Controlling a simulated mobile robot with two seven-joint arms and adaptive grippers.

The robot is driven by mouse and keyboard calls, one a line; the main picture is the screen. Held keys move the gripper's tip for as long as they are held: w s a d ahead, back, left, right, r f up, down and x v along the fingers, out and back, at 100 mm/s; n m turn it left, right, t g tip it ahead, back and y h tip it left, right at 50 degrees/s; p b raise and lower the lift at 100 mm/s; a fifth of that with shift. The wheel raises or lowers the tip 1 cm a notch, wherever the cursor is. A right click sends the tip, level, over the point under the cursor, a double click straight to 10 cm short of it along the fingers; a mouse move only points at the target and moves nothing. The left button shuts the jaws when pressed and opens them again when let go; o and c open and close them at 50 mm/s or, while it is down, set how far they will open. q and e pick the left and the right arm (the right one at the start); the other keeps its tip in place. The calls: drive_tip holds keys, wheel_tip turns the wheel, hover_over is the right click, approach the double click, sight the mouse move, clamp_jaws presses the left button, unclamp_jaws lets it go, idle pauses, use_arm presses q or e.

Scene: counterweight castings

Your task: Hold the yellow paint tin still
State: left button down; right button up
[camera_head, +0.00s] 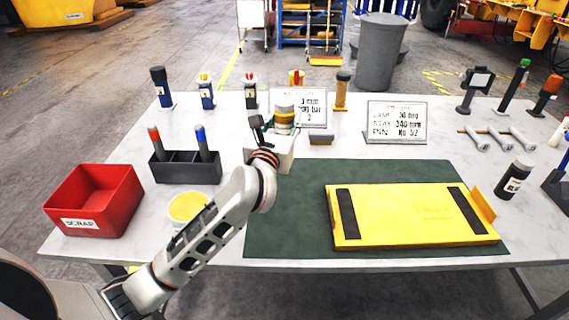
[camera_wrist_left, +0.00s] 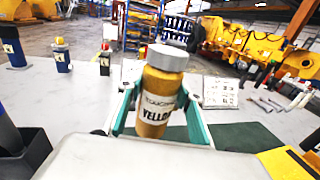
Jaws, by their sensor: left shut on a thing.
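The yellow paint tin (camera_head: 284,120) is a small cylinder with a grey cap and a white label band. In the left wrist view the tin (camera_wrist_left: 158,98) stands close to upright, and its label reads "YELLO", with the end cut off. My left gripper (camera_head: 270,128) is shut on the tin, with one finger on each side of its body. The tin's bottom is hidden behind the gripper body, so I cannot tell whether it touches the table. My right gripper is in neither view.
A green mat (camera_head: 290,225) carries a yellow plate (camera_head: 400,213) with black strips. A red scrap bin (camera_head: 95,200), a black marker holder (camera_head: 187,168) and a yellow-topped pot (camera_head: 187,206) stand at left. Signs and several bottles line the back.

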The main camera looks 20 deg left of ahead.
use_arm(q)
wheel_tip(320, 180, down, 8)
drive_tip(key=shift+f+b, duration=0.1)
drive_tip(key=shift+b, duration=0.55)
drive_tip(key=shift+f, duration=0.2)
wheel_tip(320, 180, down, 4)
drive_tip(key=shift+r+b, duration=0.2)
drive_tip(key=shift+b, duration=0.35)
drive_tip(key=shift+f, duration=0.15)
